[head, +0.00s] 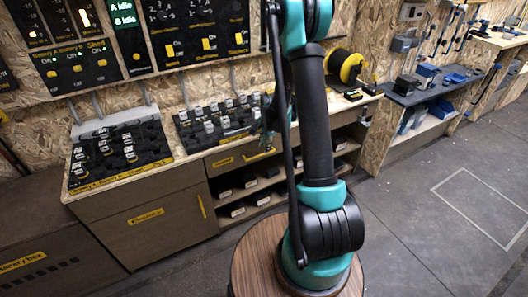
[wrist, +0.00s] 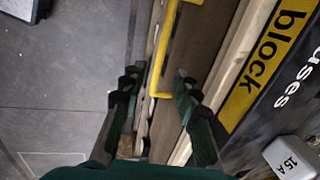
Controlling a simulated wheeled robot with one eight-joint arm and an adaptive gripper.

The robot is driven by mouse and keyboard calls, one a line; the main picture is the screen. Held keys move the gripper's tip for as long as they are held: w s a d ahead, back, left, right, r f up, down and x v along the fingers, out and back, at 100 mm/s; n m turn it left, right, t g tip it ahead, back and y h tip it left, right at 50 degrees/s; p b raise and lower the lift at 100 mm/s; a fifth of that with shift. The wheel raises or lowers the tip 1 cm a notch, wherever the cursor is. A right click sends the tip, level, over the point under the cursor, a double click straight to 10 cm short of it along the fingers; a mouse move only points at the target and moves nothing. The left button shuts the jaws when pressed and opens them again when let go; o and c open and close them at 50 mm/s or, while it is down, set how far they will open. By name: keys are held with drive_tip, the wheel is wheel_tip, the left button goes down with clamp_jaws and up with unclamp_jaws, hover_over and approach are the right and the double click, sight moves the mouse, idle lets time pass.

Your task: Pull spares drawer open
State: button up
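The spares drawer (head: 226,162) is the shallow brown drawer under the fuse block on the bench, with a small yellow label too small to read. It looks shut. A yellow bar handle (head: 258,155) shows on its front, partly behind my arm. In the wrist view, the yellow handle (wrist: 154,65) runs down the picture, and its lower end lies between my fingertips. My gripper (wrist: 157,82) is open, with a finger on either side of the handle and gaps visible. I cannot tell whether either finger touches it. In the head view my arm mostly hides my gripper.
Below the drawer are open shelves with several dark boxes (head: 236,209). A cabinet door (head: 150,235) with an upright yellow handle (head: 201,206) stands to the left. The fuse block (wrist: 265,60) edges the bench top close by. Grey floor (head: 420,225) is clear at right.

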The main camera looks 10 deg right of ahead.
drive_tip(key=shift+w+a+f, duration=0.1)
drive_tip(key=shift+w+f, duration=0.1)
drive_tip(key=shift+f, duration=0.85)
drive_tip(key=shift+w+a+f, duration=0.1)
drive_tip(key=shift+w+f, duration=0.05)
drive_tip(key=shift+f, duration=0.85)
drive_tip(key=shift+c, duration=0.4)
clamp_jaws()
